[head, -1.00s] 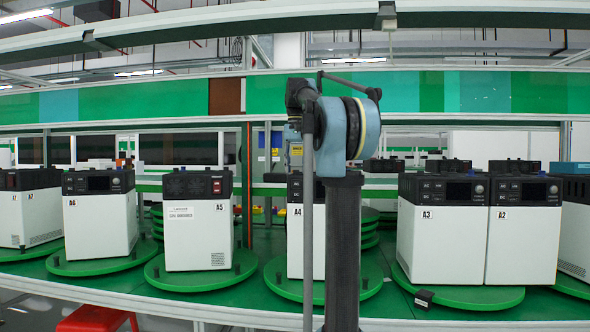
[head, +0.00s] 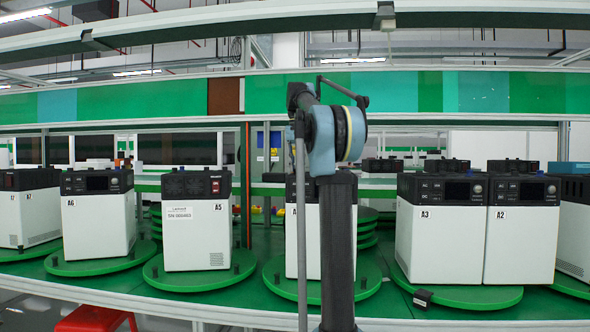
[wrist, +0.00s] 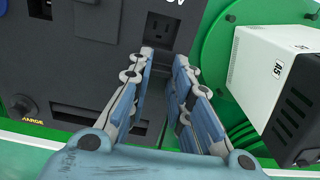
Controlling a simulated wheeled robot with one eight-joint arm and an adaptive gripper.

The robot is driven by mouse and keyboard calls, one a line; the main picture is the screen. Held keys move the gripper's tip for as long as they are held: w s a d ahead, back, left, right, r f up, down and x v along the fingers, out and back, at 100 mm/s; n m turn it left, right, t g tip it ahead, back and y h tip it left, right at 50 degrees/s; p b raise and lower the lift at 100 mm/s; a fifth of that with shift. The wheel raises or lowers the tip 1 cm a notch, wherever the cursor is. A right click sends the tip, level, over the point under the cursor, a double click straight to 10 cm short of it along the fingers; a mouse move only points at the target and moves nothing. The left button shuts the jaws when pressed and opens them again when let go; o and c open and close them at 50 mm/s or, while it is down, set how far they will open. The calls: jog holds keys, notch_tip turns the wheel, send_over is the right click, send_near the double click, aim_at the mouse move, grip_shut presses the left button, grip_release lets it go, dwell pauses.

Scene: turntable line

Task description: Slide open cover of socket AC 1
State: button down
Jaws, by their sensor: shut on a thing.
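In the wrist view a dark panel (wrist: 95,70) of a power unit fills the left and middle. A socket (wrist: 160,30) with its slots showing sits at the top, under partly cut-off lettering. My gripper (wrist: 165,56) reaches up to just below this socket, its two fingers on either side of a dark part that I take for the socket cover (wrist: 160,76). The fingers and shadow hide much of it, so how far it is slid is unclear. In the head view my arm stands before unit A4 (head: 291,240) and hides most of it; my gripper is not visible there.
Unit A5 (wrist: 262,75) stands close on the right in the wrist view, on a green turntable (wrist: 212,50). In the head view, A6 (head: 100,225) and A5 (head: 197,235) are left of my arm, A3 (head: 437,245) and A2 (head: 522,245) right.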

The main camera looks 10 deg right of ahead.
aim_at(297, 172)
jog(key=shift+w, duration=0.15)
jog(key=c, duration=1.4)
grip_release()
jog(key=shift+c, duration=0.2)
notch_tip(297, 172, up, 12)
